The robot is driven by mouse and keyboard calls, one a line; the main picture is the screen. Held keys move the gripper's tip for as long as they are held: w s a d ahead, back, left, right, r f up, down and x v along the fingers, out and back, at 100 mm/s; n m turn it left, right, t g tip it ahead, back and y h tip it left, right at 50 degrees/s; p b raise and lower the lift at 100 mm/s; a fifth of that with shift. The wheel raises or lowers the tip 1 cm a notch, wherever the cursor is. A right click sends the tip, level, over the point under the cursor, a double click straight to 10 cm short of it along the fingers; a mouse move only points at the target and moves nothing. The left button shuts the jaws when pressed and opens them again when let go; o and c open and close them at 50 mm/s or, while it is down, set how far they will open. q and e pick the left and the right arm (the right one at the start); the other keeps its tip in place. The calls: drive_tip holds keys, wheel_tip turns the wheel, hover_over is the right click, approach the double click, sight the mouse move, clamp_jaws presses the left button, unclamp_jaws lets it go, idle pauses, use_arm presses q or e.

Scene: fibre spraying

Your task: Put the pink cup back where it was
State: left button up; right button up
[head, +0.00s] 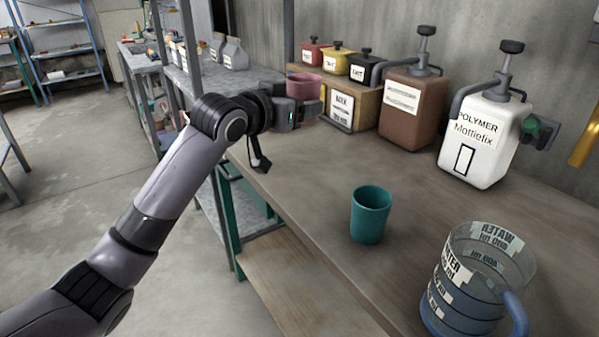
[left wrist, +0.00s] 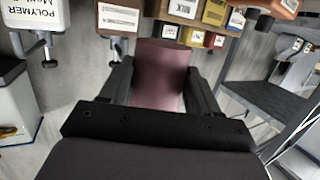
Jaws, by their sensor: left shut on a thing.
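The pink cup (head: 303,86) is between the fingers of my left gripper (head: 308,108), above the far left end of the worktable. The left wrist view also shows the cup (left wrist: 160,72), with a finger on each side of it. My left gripper (left wrist: 158,90) is shut on it. The fingers hide part of the cup in the head view. Whether its base touches anything cannot be told. My right gripper is not in view.
A teal cup (head: 371,214) and a clear measuring jug (head: 470,290) stand on the worktable (head: 310,190). Behind are a wooden box (head: 352,108) with small containers on top, a brown dispenser (head: 411,105) and a white polymer dispenser (head: 478,135). The table's middle is clear.

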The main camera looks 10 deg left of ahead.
sight(296, 184)
use_arm(q)
wheel_tip(296, 184, down, 14)
drive_tip(key=shift+f+b, duration=0.15)
drive_tip(key=shift+b, duration=0.45)
drive_tip(key=o, duration=1.2)
drive_tip(key=shift+f, duration=0.1)
drive_tip(key=shift+c, duration=0.2)
drive_tip(key=shift+r, duration=0.2)
drive_tip(key=shift+s+a, duration=0.15)
drive_tip(key=shift+s, duration=0.1)
drive_tip(key=v, duration=1.1)
drive_tip(key=shift+s+p, duration=0.2)
drive_tip(key=shift+p, duration=0.25)
